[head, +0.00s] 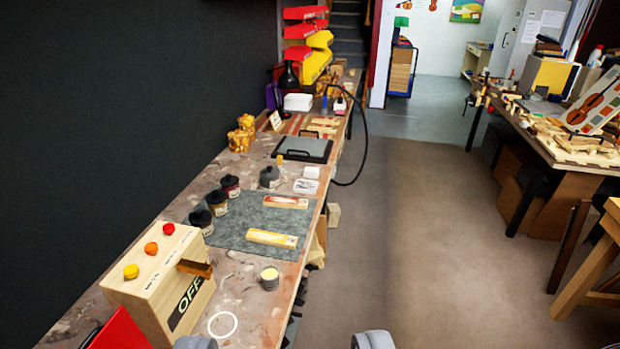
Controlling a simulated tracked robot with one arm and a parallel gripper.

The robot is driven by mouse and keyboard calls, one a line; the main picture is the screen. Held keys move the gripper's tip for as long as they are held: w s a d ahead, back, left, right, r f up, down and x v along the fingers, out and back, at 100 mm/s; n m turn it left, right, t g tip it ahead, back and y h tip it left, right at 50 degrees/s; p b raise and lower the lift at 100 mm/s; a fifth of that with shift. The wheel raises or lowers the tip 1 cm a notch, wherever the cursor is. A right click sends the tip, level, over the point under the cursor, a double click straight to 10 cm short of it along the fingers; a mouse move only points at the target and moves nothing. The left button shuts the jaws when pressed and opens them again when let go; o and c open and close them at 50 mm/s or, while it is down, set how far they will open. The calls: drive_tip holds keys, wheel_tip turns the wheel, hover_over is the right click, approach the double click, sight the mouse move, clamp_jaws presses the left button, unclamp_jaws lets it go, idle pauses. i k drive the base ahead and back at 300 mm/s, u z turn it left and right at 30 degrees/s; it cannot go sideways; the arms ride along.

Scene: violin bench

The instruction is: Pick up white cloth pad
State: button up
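A white folded stack (298,102), which looks like a cloth pad, lies toward the far end of the long bench. Two small white pieces (306,186) lie nearer, at the bench's right edge past the grey mat; I cannot tell which of these is the cloth pad. My gripper (284,342) shows only as two grey fingertips at the bottom edge, wide apart. It is open with nothing seen between the tips, and far from all the white pieces.
The bench (235,275) holds a wooden box with coloured buttons (160,282), dark jars (217,202), a grey mat (262,220), a small cream-topped jar (270,278) and a black-framed plate (303,149). A black cable (365,130) loops off its right side. The floor (420,240) to the right is clear.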

sight(309, 172)
drive_tip(key=k, duration=1.1)
drive_tip(key=z, duration=0.3)
drive_tip(key=i, duration=0.75)
drive_tip(key=z, duration=0.55)
drive_tip(key=i, duration=2.55)
drive_tip(key=u, duration=0.65)
drive_tip(key=i, duration=1.15)
drive_tip(key=u, duration=1.15)
drive_tip(key=i, duration=0.6)
drive_tip(key=u, duration=0.3)
